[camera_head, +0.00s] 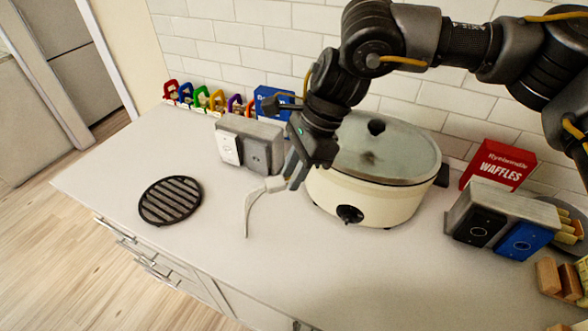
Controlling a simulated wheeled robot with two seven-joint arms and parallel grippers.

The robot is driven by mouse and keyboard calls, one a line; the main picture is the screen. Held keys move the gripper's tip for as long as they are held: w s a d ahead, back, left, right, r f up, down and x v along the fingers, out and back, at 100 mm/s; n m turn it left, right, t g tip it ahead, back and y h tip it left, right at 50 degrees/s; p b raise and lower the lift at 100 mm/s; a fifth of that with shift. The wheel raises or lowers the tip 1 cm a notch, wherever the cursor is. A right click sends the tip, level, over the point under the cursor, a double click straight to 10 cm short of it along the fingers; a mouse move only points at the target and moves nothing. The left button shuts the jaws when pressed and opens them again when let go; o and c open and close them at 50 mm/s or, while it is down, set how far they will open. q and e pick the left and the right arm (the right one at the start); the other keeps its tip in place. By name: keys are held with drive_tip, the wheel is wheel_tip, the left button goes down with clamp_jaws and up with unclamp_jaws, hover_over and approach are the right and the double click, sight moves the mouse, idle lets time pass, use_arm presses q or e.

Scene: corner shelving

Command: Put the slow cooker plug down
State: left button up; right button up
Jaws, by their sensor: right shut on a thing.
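The slow cooker (375,180) is a cream oval pot with a glass lid and a dark front knob. It stands on the white counter (150,270) near the tiled wall. My right gripper (283,183) is in front of the slow cooker's left side and is shut on the pale plug (275,184). A short length of pale cord (247,212) hangs down from the plug towards the counter. I cannot tell whether the plug touches the counter. My left gripper is not in view.
A grey outlet box (250,143) stands left of the gripper, and another (500,222) stands at the right. A black round trivet (171,200) lies at the left. A red waffle box (497,165) is behind the right outlet box. The front middle counter is clear.

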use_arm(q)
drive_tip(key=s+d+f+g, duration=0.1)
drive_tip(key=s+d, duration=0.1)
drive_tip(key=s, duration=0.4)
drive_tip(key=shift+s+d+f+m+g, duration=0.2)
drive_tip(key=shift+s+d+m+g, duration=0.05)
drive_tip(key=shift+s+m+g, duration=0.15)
